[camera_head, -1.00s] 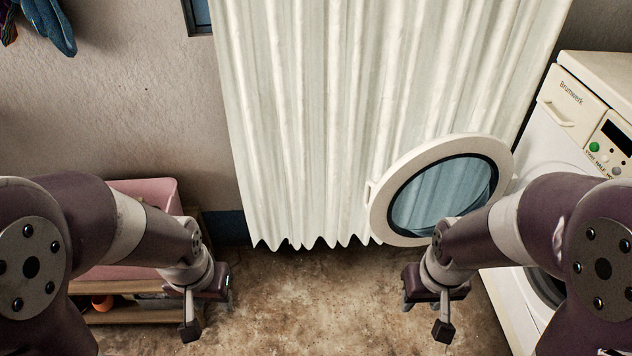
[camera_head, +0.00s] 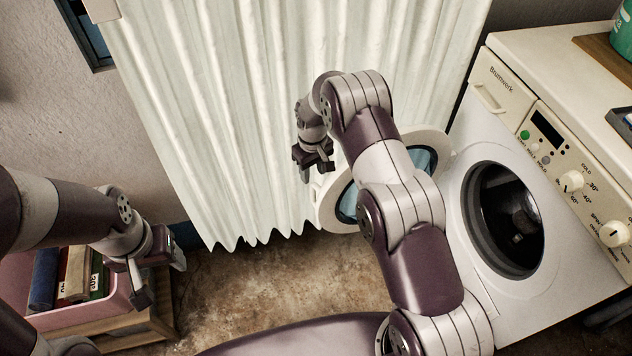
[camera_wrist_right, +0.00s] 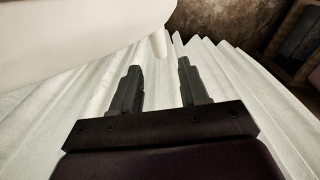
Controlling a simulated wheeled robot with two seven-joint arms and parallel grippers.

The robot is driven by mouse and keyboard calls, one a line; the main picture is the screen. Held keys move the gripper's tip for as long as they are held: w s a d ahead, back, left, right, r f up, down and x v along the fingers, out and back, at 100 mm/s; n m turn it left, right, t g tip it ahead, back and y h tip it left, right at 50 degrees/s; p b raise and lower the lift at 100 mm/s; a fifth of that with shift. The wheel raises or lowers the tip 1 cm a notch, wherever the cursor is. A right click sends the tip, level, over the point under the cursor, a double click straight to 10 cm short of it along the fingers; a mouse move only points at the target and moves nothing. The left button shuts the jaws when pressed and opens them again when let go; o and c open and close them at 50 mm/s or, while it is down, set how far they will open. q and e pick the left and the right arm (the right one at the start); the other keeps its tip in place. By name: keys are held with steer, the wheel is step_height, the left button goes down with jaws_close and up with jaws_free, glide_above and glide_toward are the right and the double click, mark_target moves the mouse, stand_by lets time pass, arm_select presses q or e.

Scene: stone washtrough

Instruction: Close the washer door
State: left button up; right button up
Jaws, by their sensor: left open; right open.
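The washer (camera_head: 475,215) stands at the right of the head view, with its dark round drum opening (camera_head: 505,220) exposed. Its round door (camera_head: 333,212), with a white rim and bluish glass, is swung wide open to the left, in front of the curtain. My right arm hides much of the door. My right gripper (camera_head: 306,172) is open and empty by the door's left, outer edge; I cannot tell if it touches. In the right wrist view its two fingers (camera_wrist_right: 160,85) are apart before the curtain, with a white rounded edge at upper left. My left gripper (camera_head: 162,277) is open and empty at lower left.
A pale curtain (camera_head: 235,100) hangs behind the door. A pink bin (camera_head: 120,292) with books stands on a wooden shelf (camera_head: 135,330) near my left gripper. A dark tray (camera_head: 622,125) lies on the washer's top. The brown floor (camera_head: 260,285) between is clear.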

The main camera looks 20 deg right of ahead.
mark_target(313, 188)
step_height(313, 188, down, 7)
steer(key=shift+r+b, duration=0.15)
steer(key=shift+b, duration=0.55)
steer(key=shift+s+f, duration=0.1)
steer(key=shift+f, duration=0.4)
steer(key=shift+s, duration=0.1)
jaws_close()
